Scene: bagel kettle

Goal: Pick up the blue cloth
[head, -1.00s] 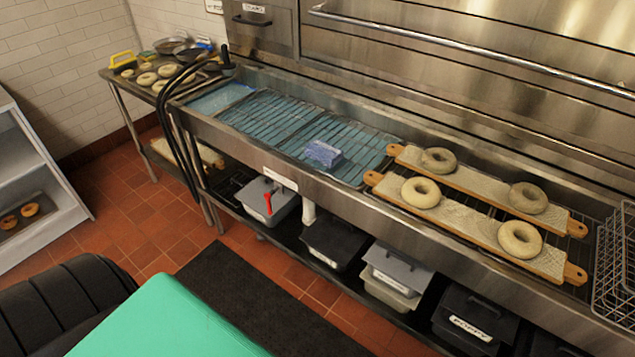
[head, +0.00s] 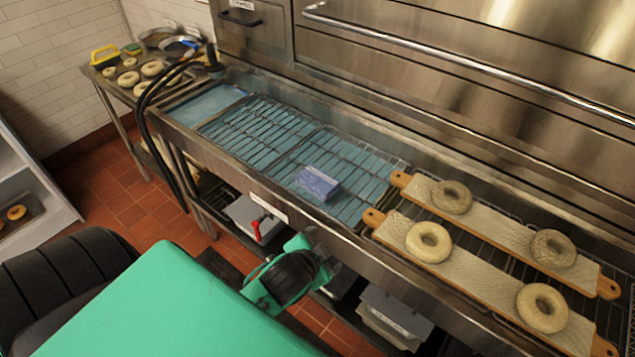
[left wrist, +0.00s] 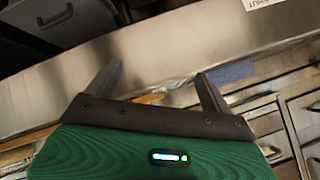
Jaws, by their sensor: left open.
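The blue cloth (head: 318,183) lies as a small folded block on the wire rack over the blue-tinted basin, near the front rim in the head view. In the left wrist view a blue patch that looks like the cloth (left wrist: 233,72) shows just beyond the right-hand finger, partly hidden by it. My left gripper (left wrist: 160,72) is open, with nothing between its fingers, and apart from the cloth. In the head view part of my left arm shows low in front of the counter, but its fingertips cannot be made out. My right gripper is in neither view.
The steel basin rim (head: 285,205) runs between my arm and the cloth. Two wooden boards (head: 465,275) with bagels lie right of the cloth. A black hose (head: 150,130) hangs at the left. Lidded bins (head: 385,315) stand below. The rack left of the cloth is clear.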

